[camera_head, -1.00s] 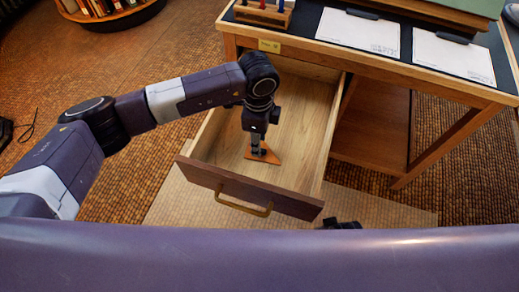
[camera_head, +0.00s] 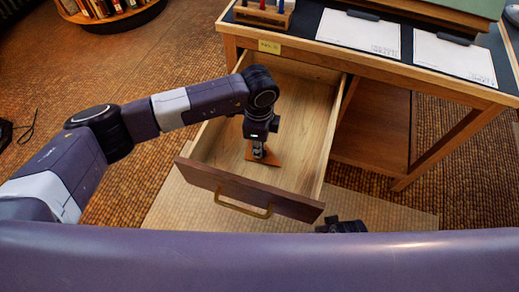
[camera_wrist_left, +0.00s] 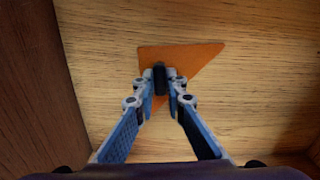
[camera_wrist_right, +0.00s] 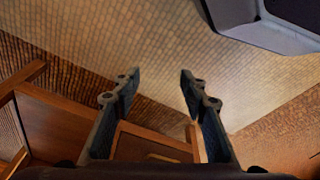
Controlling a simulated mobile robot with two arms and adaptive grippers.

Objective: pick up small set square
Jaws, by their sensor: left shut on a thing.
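The small set square (camera_head: 272,161) is a flat orange triangle with a dark upright knob (camera_wrist_left: 159,78) on it. It is inside the open drawer (camera_head: 305,118), near the drawer's front. My left gripper (camera_head: 260,156) reaches down into the drawer over it. In the left wrist view the fingers are shut on the knob, with the orange plate (camera_wrist_left: 197,58) spreading beyond them. I cannot tell whether the plate still touches the drawer floor. My right gripper (camera_wrist_right: 158,78) is open and empty, outside the drawer.
The drawer has wooden side walls and a dark front (camera_head: 190,172) with a brass handle (camera_head: 243,209). The desk top (camera_head: 308,40) above holds white sheets (camera_head: 358,32) and a pen rack (camera_head: 264,14). The drawer floor around the set square is clear.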

